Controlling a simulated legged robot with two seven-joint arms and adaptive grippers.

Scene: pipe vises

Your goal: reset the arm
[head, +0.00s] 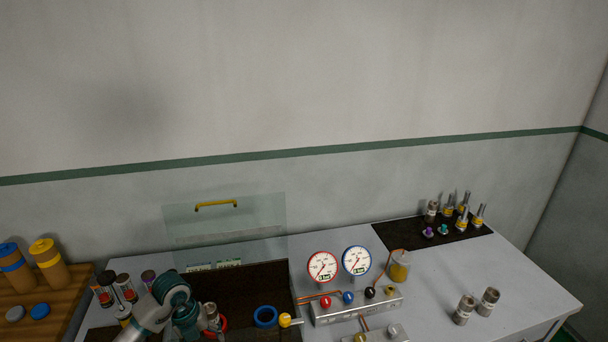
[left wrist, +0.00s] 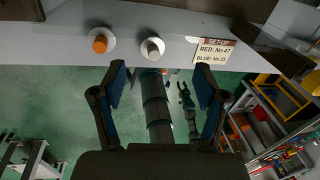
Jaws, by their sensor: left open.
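My left gripper (left wrist: 161,72) is open in the left wrist view, with its two blue-padded fingers spread wide. I see nothing gripped between the fingers. A dark segmented cylinder shows between and beyond them; I cannot tell what it is.
Two dial gauges (head: 322,267) stand on a metal valve block (head: 357,307) at bench centre. A clear panel (head: 225,222) with a yellow handle stands behind. Metal cylinders (head: 465,309) stand at right. A sign (left wrist: 214,50) is on the bench edge. The bench's right part is mostly clear.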

